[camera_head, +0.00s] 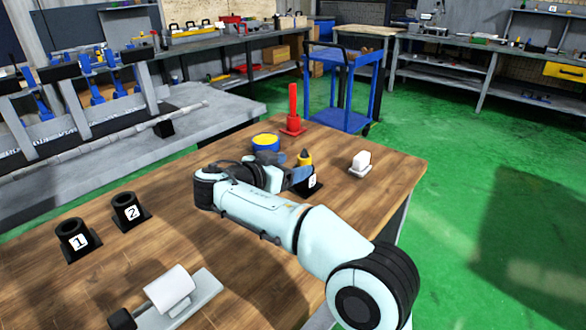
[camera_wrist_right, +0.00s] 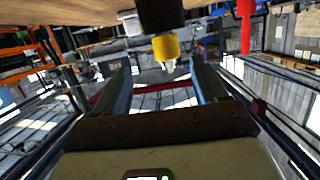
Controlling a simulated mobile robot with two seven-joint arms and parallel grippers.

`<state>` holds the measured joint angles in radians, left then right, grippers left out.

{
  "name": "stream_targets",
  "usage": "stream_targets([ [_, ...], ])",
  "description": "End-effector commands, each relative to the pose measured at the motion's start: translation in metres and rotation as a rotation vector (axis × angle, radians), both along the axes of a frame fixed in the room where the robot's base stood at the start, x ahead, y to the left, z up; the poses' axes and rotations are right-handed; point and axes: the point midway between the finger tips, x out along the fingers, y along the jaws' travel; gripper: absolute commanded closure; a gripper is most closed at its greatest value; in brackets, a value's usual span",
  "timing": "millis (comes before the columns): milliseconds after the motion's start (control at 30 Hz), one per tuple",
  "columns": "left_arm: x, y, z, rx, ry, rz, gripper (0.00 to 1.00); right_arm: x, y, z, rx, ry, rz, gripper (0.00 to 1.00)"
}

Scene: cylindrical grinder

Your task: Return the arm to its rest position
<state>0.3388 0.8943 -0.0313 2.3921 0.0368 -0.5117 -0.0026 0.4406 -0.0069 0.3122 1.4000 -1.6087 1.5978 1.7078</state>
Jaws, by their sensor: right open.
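My right arm reaches in from the lower right over the wooden table (camera_head: 215,262). Its gripper (camera_head: 297,174) has blue fingers and is close to a yellow piece with a dark tip (camera_head: 305,159). That piece stands upright in a black holder (camera_head: 313,184) whose label is partly hidden. In the right wrist view, which looks upside down, the open gripper (camera_wrist_right: 160,88) has its fingers apart, with the yellow piece (camera_wrist_right: 166,47) ahead between them. I cannot tell whether a finger touches it. My left gripper is out of view.
Black holders 1 (camera_head: 78,240) and 2 (camera_head: 130,212) look empty. A yellow-topped blue can (camera_head: 265,143), red post (camera_head: 292,110) and white block (camera_head: 360,163) stand near the far edge. A grey-white device (camera_head: 172,291) is at front. A blue cart (camera_head: 340,90) stands behind.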

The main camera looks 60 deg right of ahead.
Motion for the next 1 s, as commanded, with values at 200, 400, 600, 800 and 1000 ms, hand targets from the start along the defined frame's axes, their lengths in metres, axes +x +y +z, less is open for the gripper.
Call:
stream_targets([
  [200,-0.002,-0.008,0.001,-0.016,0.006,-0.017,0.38,-0.001,-0.001,0.002,0.0,-0.002,-0.001,0.28],
  [400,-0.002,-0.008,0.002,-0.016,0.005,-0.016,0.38,-0.001,-0.001,0.002,0.0,-0.001,0.0,0.28],
  [600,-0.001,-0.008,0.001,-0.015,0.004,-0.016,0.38,-0.001,-0.001,0.002,0.0,-0.001,0.0,0.28],
  [800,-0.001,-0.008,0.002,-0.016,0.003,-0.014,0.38,-0.001,-0.001,0.002,0.001,0.001,0.0,0.28],
  [1000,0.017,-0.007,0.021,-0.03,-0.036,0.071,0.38,0.007,-0.002,-0.003,0.068,0.084,0.062,0.28],
])
